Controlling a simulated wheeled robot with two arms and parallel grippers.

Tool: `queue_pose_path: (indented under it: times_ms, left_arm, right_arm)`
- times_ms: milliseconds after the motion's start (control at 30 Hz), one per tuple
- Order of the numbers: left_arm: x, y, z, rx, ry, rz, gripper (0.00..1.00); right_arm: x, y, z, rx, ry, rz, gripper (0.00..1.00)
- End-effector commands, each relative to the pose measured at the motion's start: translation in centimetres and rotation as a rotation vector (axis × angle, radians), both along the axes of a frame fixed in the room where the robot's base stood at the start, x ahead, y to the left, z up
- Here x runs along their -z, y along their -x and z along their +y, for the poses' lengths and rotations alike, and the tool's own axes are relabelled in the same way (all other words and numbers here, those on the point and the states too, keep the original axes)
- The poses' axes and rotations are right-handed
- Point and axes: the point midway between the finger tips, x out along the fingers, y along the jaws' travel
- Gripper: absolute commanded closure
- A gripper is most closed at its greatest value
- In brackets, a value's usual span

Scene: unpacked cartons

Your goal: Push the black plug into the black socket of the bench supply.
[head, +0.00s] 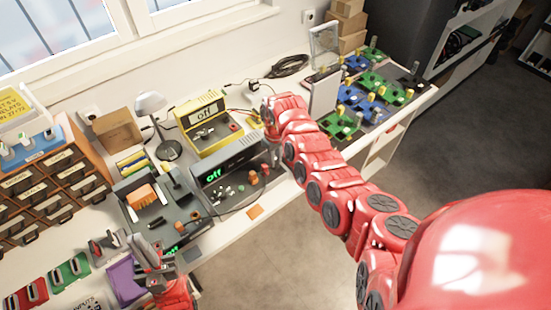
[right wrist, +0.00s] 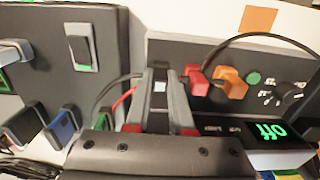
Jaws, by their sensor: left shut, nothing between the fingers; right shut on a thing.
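The bench supply is the dark box with a green "off" display (head: 212,175) in the head view. Its panel (right wrist: 215,52) fills much of the right wrist view, with the display at the right. My right gripper (right wrist: 160,88) is shut right at this panel, left of a red plug (right wrist: 195,80) and an orange terminal (right wrist: 230,84). The black plug between its fingers is mostly hidden, and so is the black socket; I cannot tell how deep the plug sits. My left gripper (head: 150,252) is shut and empty, near the front left of the bench.
A yellow meter (head: 208,120) stands behind the supply. A grey unit with a black rocker switch (right wrist: 82,50) stands close to the left in the right wrist view. A black cable (right wrist: 265,35) arcs across the panel. Circuit boards (head: 375,90) fill the right end of the bench.

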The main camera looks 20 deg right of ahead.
Motion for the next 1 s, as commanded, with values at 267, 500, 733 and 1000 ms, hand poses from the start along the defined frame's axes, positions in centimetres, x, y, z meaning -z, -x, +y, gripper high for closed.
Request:
queue_pose_path:
  times_ms: [267,500,733,1000]
  left_arm:
    - [0.0,0.0,0.0,0.000,0.000,0.000,1.00]
    - [0.0,0.0,0.0,0.000,0.000,0.000,1.00]
    - [0.5,0.0,0.0,0.000,0.000,0.000,1.00]
    - [1.8,0.0,0.0,0.000,0.000,0.000,1.00]
  right_arm:
    - [0.0,0.0,0.0,0.000,0.000,0.000,0.44]
    - [0.0,0.0,0.0,0.000,0.000,0.000,0.44]
    - [-1.6,-0.2,0.1,-0.001,0.001,-0.004,0.44]
    - [-6.0,-0.1,0.1,-0.001,-0.001,-0.007,0.44]
